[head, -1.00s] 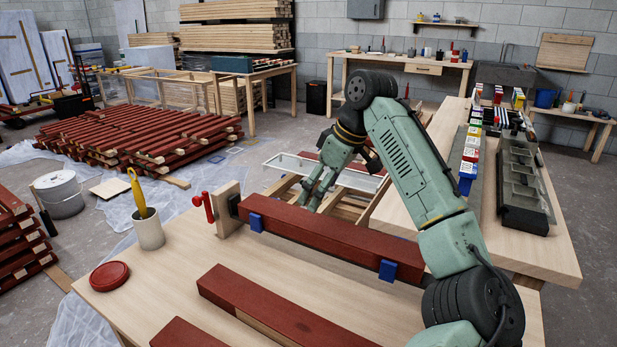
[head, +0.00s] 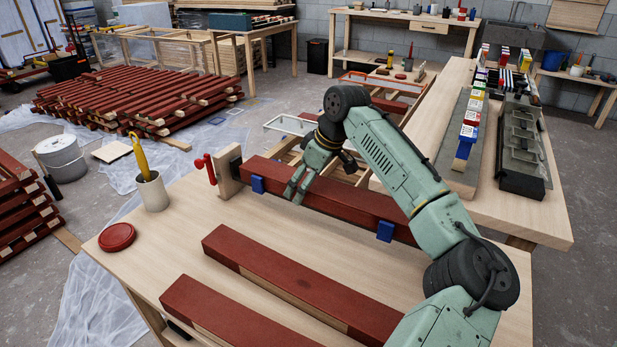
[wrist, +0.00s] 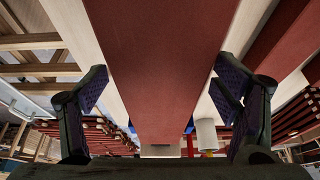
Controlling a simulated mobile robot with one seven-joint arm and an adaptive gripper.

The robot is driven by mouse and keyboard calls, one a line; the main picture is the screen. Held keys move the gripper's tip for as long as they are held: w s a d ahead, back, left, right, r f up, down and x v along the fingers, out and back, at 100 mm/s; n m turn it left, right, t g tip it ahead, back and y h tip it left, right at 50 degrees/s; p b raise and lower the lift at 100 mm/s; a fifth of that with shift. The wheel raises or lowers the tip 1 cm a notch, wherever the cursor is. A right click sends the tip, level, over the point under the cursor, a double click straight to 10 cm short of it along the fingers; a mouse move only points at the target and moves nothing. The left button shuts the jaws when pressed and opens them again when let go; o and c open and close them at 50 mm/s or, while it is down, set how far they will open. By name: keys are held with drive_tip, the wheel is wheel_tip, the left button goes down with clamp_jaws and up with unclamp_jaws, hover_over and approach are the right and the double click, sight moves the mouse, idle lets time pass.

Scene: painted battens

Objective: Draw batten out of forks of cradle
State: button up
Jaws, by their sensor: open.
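A dark red batten (head: 345,208) lies along the far side of the bench in two blue forks, a left one (head: 257,185) and a right one (head: 385,231). Its left end is at a dark pad on an upright wooden block (head: 228,172) with a red handle (head: 204,168). My gripper (head: 296,190) is open at the batten between the forks, nearer the left fork. In the wrist view the batten (wrist: 155,60) runs between my spread fingers (wrist: 163,88), with gaps on both sides. My arm hides the batten's right end.
Two more battens lie on the near bench, one (head: 290,275) behind the other (head: 225,315). A cup with a yellow-handled brush (head: 152,192) and a red lid (head: 117,237) are at the left. A second bench (head: 545,225) with bins stands to the right.

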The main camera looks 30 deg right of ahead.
drive_tip(key=shift+c, duration=0.2)
drive_tip(key=c, duration=1.9)
drive_tip(key=o, duration=1.3)
drive_tip(key=c, duration=0.6)
drive_tip(key=shift+r, duration=0.1)
drive_tip(key=shift+r, duration=0.1)
drive_tip(key=shift+r+p, duration=2.55)
drive_tip(key=shift+r, duration=0.3)
